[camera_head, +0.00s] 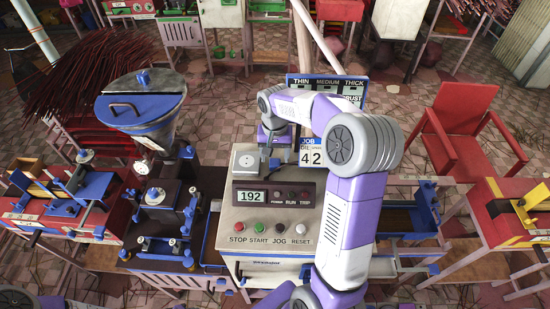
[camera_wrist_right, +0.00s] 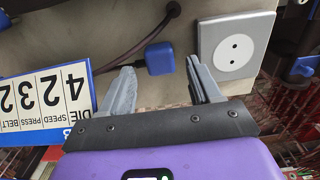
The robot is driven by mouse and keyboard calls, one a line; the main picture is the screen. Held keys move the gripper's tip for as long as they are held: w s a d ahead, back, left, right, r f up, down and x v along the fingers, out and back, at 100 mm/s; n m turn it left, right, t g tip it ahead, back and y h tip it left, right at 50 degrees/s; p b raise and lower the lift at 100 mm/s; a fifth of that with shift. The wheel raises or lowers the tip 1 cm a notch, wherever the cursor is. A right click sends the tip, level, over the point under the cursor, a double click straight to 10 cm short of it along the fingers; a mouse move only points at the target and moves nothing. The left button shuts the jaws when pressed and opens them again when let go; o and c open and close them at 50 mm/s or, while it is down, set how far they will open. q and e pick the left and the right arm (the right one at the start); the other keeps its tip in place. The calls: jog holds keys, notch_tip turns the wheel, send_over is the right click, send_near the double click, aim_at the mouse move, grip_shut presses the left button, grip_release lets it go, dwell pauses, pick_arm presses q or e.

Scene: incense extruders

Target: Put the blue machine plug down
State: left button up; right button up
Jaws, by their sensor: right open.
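The blue machine plug (camera_wrist_right: 159,58) lies on the machine's beige top in the right wrist view, with a dark cable running from it. A grey socket plate (camera_wrist_right: 236,48) with two holes is beside it, apart from the plug; this plate also shows in the head view (camera_head: 247,160). My right gripper (camera_wrist_right: 163,82) is open, its fingers on either side of the plug with gaps between. In the head view my right gripper (camera_head: 270,153) points down over the machine top, and the plug cannot be made out clearly. My left gripper is not in view.
A number sign (camera_head: 311,151) stands close to the right gripper. The machine's front carries a display (camera_head: 252,196) and several buttons. A hopper (camera_head: 141,105) with a blue lid stands to the left, a red chair (camera_head: 463,130) to the right.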

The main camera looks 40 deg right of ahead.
aim_at(275, 162)
notch_tip(275, 162, up, 10)
jog(key=shift+p, duration=0.45)
